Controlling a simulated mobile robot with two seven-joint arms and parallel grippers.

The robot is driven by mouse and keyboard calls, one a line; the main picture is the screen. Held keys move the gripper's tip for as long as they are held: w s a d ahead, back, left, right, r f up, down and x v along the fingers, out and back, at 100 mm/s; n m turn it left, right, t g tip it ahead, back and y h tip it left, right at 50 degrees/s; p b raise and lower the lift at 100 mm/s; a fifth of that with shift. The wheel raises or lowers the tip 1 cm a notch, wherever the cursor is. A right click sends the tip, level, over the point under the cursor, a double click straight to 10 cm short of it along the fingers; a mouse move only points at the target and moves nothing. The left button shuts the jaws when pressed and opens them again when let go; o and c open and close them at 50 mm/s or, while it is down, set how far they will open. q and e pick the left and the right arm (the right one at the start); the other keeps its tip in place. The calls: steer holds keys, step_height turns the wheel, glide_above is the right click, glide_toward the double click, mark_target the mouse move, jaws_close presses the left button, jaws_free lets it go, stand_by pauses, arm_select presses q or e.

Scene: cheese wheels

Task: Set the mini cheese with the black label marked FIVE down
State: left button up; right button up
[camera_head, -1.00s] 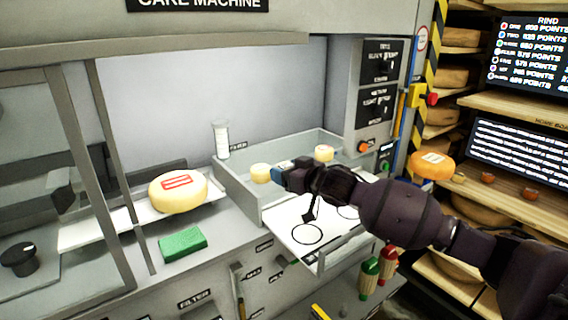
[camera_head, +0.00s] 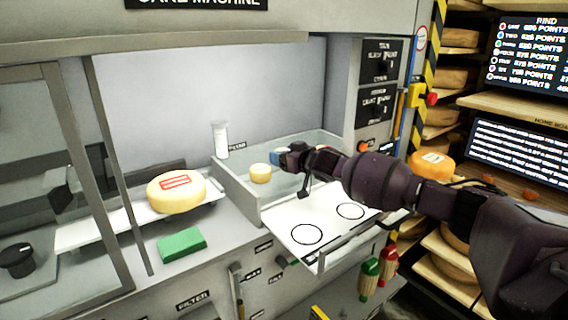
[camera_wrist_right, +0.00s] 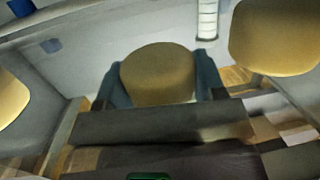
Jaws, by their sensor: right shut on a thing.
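My right gripper (camera_head: 280,155) reaches in from the right over the grey open tray (camera_head: 232,190). In the right wrist view, its blue fingers are shut on a pale yellow mini cheese (camera_wrist_right: 158,75). The wrist view shows one cheese at the right (camera_wrist_right: 275,38) and part of another at the left (camera_wrist_right: 10,100). My left gripper is not in view.
A white board (camera_head: 327,240) with two black circles lies at the tray's front and is clear. A large cheese with a red label (camera_head: 177,192) and a green block (camera_head: 182,244) stand left. A white cylinder (camera_head: 220,139) stands behind the tray. Shelves of cheese wheels are right.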

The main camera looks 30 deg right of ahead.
steer(key=shift+f, duration=1.15)
steer(key=shift+f, duration=0.1)
steer(key=o, duration=1)
